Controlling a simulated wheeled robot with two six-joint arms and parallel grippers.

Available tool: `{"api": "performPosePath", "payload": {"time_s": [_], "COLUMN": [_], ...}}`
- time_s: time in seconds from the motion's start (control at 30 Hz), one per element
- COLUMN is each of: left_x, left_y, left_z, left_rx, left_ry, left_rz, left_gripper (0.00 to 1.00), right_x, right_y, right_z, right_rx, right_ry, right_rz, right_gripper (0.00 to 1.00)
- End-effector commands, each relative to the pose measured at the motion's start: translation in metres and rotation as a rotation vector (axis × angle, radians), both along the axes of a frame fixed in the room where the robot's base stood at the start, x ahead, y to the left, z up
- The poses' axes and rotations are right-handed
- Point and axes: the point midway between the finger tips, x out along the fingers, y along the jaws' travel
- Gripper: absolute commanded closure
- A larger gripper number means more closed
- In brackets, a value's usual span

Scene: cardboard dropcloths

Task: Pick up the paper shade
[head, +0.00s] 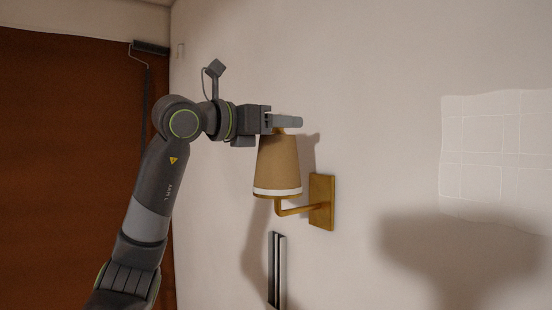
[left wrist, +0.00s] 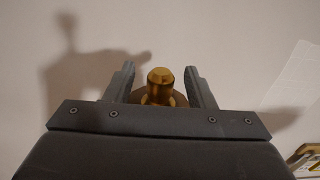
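The paper shade (head: 278,168) is a tan cone with a white band at its lower rim. It sits upright on a brass wall lamp (head: 320,202). My left gripper (head: 295,121) is level at the top of the shade, its fingers pointing right. In the left wrist view, the fingers of my left gripper (left wrist: 160,69) are apart, with a brass knob (left wrist: 160,80) between them and a visible gap on each side. A little of the shade's brown top shows behind the knob; the rest is hidden by the gripper. My right gripper is not in view.
The pale wall (head: 370,80) stands close behind the lamp. A grey metal upright (head: 277,270) is below the shade. A paint roller (head: 150,48) hangs at the upper left by a rust-brown panel (head: 70,170). A pale tiled patch (head: 490,155) is at the right.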

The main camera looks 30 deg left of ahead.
Motion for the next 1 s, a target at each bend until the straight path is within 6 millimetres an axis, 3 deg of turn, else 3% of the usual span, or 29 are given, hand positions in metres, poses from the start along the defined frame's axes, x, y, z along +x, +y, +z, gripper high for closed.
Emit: {"api": "performPosePath", "payload": {"time_s": [0.03, 0.3, 0.57, 1.0], "left_x": [0.0, 0.0, 0.0, 0.0], "left_y": [0.0, 0.0, 0.0, 0.0], "left_z": [0.0, 0.0, 0.002, 0.024], "left_rx": [0.0, 0.0, 0.0, -0.001], "left_ry": [0.0, 0.0, -0.001, -0.002], "left_rz": [0.0, 0.0, 0.0, -0.001], "left_gripper": [0.58, 0.92, 0.92, 0.92], "right_x": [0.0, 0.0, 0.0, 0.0], "right_y": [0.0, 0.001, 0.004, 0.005], "right_z": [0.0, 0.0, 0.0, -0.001], "right_rx": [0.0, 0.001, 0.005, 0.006], "right_ry": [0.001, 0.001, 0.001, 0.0], "right_rz": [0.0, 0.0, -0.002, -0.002], "right_gripper": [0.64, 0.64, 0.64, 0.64]}}
